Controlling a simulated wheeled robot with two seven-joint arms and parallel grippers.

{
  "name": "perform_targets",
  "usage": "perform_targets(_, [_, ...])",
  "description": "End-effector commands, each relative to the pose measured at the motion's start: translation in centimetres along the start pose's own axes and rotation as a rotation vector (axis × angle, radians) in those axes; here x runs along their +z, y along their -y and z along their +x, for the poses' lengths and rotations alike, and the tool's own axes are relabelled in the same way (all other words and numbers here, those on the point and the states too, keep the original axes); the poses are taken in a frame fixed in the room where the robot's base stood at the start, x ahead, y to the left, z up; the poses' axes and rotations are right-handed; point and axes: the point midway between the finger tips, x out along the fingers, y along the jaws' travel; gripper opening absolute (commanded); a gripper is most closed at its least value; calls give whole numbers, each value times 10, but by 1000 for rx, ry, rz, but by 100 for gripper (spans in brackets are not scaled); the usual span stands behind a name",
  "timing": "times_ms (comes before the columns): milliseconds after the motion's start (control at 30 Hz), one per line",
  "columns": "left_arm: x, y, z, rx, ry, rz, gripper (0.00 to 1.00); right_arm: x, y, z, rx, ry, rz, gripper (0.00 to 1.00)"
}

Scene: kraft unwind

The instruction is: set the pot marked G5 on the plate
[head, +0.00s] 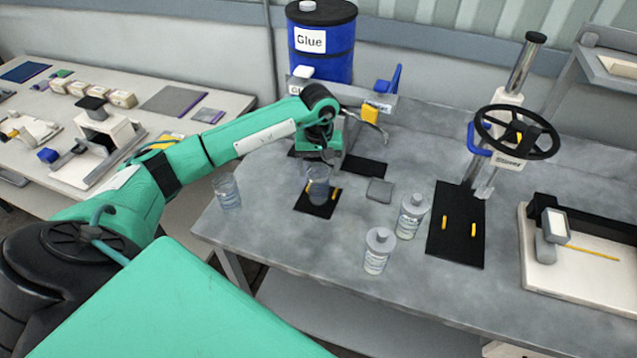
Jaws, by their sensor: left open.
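Two clear pots are in the head view. One pot (318,190) stands upright on a small black mat with yellow marks (311,209). The other pot (227,193) stands near the left edge of the bench. Their markings are too small to read, so I cannot tell which is G5. A small grey square plate (379,191) lies flat and bare to the right of the mat. My left gripper (322,160) is open, just behind and above the pot on the mat; its fingertips are hard to make out. My right gripper is not in view.
A press with a black handwheel (517,133) stands on a black base further right. A blue glue drum (322,45) is behind.

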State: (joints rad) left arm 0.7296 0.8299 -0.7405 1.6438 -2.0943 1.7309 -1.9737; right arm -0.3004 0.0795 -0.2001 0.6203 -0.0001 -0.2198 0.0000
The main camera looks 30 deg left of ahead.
Motion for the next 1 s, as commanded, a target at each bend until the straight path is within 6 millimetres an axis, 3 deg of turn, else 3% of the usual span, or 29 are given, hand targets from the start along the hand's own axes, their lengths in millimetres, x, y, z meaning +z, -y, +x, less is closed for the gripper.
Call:
perform_targets(33, [-1, -1, -7, 2, -4, 1, 72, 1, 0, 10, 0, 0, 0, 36])
perform_targets(200, [-1, 0, -38, 2, -3, 0, 72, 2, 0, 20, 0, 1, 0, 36])
perform_targets(400, [0, 0, -59, 1, -1, 0, 72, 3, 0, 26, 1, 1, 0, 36])
perform_targets(1000, [0, 0, -65, 0, 1, 0, 72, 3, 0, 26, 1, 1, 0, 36])
